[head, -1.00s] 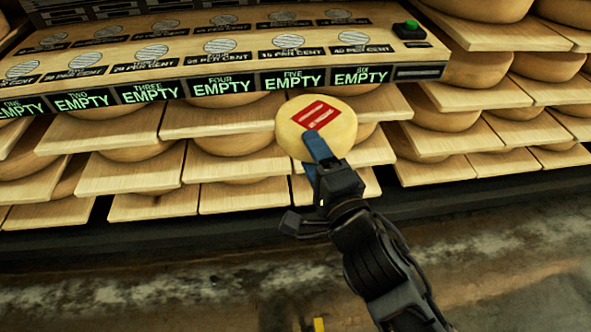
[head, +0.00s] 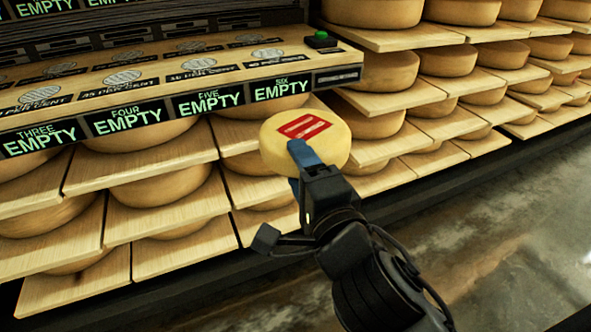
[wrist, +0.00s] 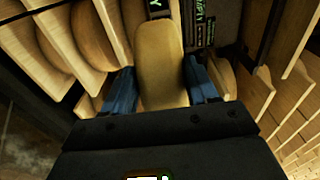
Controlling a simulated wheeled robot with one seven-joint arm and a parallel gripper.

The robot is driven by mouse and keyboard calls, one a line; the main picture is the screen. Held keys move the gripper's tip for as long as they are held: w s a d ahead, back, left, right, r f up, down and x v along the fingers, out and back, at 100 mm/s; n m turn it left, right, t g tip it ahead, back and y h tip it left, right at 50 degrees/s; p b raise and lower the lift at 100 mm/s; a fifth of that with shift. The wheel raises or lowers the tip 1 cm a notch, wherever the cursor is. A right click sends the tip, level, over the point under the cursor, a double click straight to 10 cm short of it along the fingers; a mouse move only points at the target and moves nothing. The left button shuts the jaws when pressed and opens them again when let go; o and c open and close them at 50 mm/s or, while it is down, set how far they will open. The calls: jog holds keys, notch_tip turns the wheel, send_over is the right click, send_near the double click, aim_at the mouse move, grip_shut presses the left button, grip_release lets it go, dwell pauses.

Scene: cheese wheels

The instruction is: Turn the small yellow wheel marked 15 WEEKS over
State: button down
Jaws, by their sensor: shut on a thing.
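The small yellow wheel (head: 276,158) is held up in front of the shelves, with a red label on its upward face. The writing on the label is too small to read. My gripper (head: 303,158) is shut on the wheel's near edge, one blue finger lying over the top face beside the label. In the wrist view the wheel (wrist: 160,65) shows edge-on between the two blue fingers of my gripper (wrist: 163,92). Its underside is hidden.
A wooden counter (head: 215,50) with round marked spots and a green button (head: 321,36) lies behind the wheel. Green-lit signs reading EMPTY (head: 209,100) line its front. Shelves (head: 395,145) of large cheese wheels fill below and to the right. The floor (head: 480,260) at the lower right is clear.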

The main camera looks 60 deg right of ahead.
jog(key=shift+w+r+g+y+p, duration=0.1)
jog(key=shift+r+g+y+p, duration=0.2)
jog(key=shift+r+p, duration=0.55)
jog(key=g+y+p, duration=0.1)
jog(key=p, duration=0.5)
jog(key=r+g+y+p, duration=0.1)
jog(key=p, duration=0.5)
jog(key=r+g+p, duration=0.1)
jog(key=p, duration=0.6)
jog(key=shift+w+d+r+g+y, duration=0.1)
jog(key=shift+w+d+g+y, duration=0.2)
jog(key=shift+w+y, duration=0.1)
jog(key=g+p, duration=0.1)
jog(key=p, duration=0.3)
jog(key=r+g+y+p, duration=0.1)
jog(key=p, duration=0.3)
jog(key=shift+w+d, duration=0.25)
jog(key=shift+w, duration=0.1)
dwell(0.4)
jog(key=g+y+p, duration=0.1)
jog(key=p, duration=0.2)
jog(key=w+r+g+y+p, duration=0.1)
jog(key=p, duration=0.3)
jog(key=shift+d+r, duration=0.15)
jog(key=shift+d, duration=0.25)
